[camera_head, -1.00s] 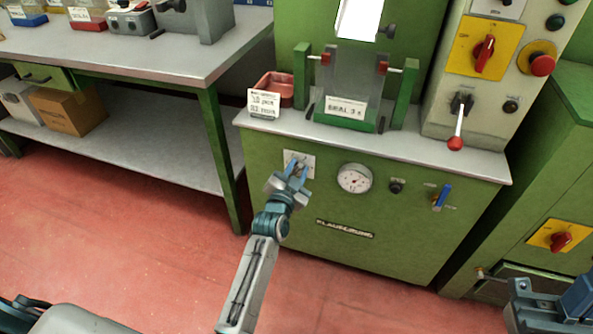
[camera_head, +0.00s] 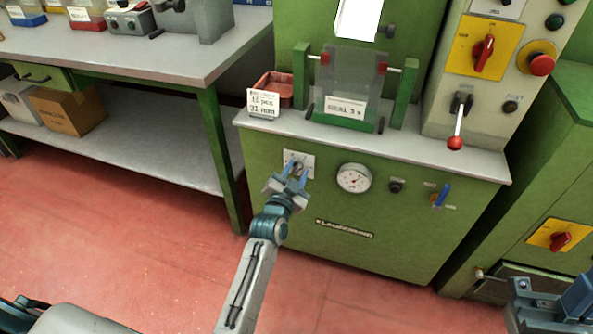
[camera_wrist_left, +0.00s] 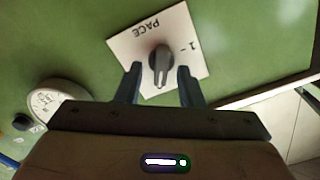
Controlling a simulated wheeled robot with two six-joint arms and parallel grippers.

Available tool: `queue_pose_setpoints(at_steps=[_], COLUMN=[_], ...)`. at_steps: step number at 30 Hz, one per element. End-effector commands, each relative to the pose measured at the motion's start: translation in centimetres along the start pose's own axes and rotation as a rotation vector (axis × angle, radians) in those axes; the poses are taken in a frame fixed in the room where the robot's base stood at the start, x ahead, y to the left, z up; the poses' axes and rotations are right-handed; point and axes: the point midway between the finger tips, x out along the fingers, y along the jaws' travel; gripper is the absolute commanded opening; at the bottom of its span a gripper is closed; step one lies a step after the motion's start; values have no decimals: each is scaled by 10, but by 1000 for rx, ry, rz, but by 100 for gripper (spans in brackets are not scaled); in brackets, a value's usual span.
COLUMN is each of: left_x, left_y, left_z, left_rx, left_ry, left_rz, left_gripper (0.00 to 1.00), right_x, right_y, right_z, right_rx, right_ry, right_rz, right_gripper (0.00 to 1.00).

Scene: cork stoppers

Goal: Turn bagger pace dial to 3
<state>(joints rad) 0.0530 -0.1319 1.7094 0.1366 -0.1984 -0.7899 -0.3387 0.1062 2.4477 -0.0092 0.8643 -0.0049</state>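The pace dial is a small dark knob (camera_head: 297,166) on a white plate (camera_head: 309,158) on the green machine's front. In the left wrist view the knob (camera_wrist_left: 161,60) sits on the plate (camera_wrist_left: 128,45), which reads "PACE" and "1" and appears rotated. My left gripper (camera_head: 296,174) is at the dial with its blue fingers apart. In the left wrist view the fingers (camera_wrist_left: 160,70) stand on both sides of the knob's lower part, with gaps showing; no grip is visible. Part of my right gripper (camera_head: 550,303) shows at the lower right; its finger state is unclear.
A gauge (camera_head: 354,178), a black knob (camera_head: 397,186) and a blue lever (camera_head: 442,195) are right of the dial. Above are a red tray (camera_head: 273,84) and a white card (camera_head: 263,103). A workbench (camera_head: 165,55) stands at left; red floor is open in front.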

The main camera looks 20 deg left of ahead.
Motion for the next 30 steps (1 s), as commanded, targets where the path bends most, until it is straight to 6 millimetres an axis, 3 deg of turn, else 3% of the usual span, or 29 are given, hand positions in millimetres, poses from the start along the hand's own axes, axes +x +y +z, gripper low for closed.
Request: queue_pose_setpoints(at_steps=[15,21,30], left_x=[-90,-101,-101], left_y=[1,0,0], left_z=[1,0,0], left_rx=[-2,-1,-1], left_ry=[-2,-1,0], left_rz=[0,0,0], left_gripper=[35,35,35], right_x=[-4,-2,1], right_y=[0,0,0], right_z=[0,0,0], right_rx=[2,1,-1], right_ry=[-16,-10,5], right_rz=[0,0,0], right_gripper=[0,0,0])
